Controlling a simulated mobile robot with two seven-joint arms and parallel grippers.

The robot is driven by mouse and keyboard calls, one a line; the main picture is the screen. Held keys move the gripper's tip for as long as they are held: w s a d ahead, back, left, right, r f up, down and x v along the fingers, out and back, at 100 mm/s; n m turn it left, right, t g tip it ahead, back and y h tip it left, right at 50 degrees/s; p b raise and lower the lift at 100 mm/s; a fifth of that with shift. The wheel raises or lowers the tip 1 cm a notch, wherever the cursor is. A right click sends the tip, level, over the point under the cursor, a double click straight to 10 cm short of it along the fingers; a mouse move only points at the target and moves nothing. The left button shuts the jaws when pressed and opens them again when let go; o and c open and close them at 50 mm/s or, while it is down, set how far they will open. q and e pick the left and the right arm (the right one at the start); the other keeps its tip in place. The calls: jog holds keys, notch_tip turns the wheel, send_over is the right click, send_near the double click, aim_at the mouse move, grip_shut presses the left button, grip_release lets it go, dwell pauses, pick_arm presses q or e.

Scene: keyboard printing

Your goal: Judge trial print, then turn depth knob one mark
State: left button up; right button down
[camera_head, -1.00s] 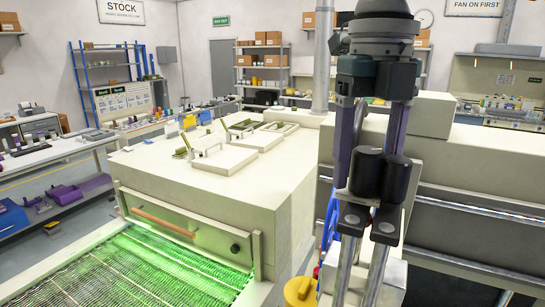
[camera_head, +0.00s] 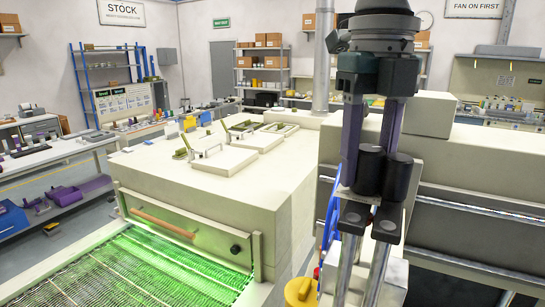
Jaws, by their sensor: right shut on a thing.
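My right gripper (camera_head: 374,165) points down at the right of the middle, with two long purple fingers below a dark teal body. Its fingers are shut at a pair of short black cylinders (camera_head: 371,172) that stand on grey brackets with metal rods below. The exact contact is partly hidden by the cylinders. A yellow round knob (camera_head: 299,291) shows at the bottom edge, left of the rods and apart from the gripper. I cannot tell which part is the depth knob. No trial print can be made out. My left gripper is not in view.
A large cream machine (camera_head: 215,190) fills the middle, with a green-lit mesh conveyor (camera_head: 130,270) at its front. A blue wheel (camera_head: 331,220) is close to the left of the gripper. A cream housing with metal rails (camera_head: 470,212) stands to the right.

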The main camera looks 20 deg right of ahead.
jog(key=n+b, duration=0.2)
jog(key=shift+f+n+b, duration=0.2)
jog(key=shift+n+b, duration=0.1)
jog(key=shift+b, duration=0.1)
jog(key=n+b, duration=0.2)
jog(key=shift+n, duration=0.4)
jog(key=n+b, duration=0.1)
jog(key=n, duration=0.2)
jog(key=shift+r, duration=0.15)
jog(key=shift+n+b, duration=0.45)
jog(key=shift+n, duration=0.75)
jog(key=shift+r+n, duration=0.1)
jog(key=shift+n, duration=0.2)
jog(key=shift+c, duration=1.8)
grip_release()
